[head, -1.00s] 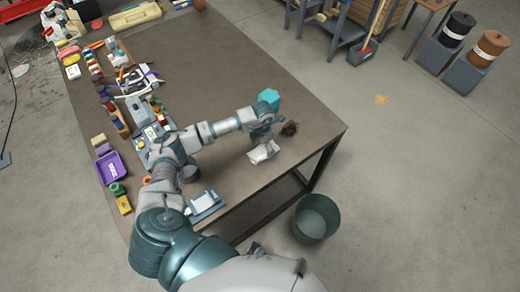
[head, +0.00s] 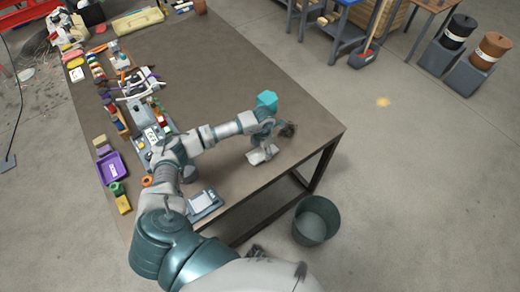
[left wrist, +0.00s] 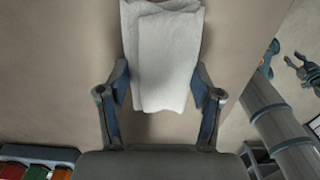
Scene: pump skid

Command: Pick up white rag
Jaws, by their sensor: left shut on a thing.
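The white rag (head: 262,155) is a folded white cloth near the right front edge of the brown table. My left gripper (head: 265,143) is at the rag in the head view. In the left wrist view the rag (left wrist: 166,55) lies between the two fingers of my left gripper (left wrist: 160,83), which is shut on it. Whether the rag is clear of the tabletop is hard to tell. A dark claw-like shape (left wrist: 306,72) at the right edge of the left wrist view may be my right gripper; its state is unclear.
A dark green bucket (head: 316,220) stands on the floor past the table's edge. A purple tray (head: 112,167) and several small items line the table's left side.

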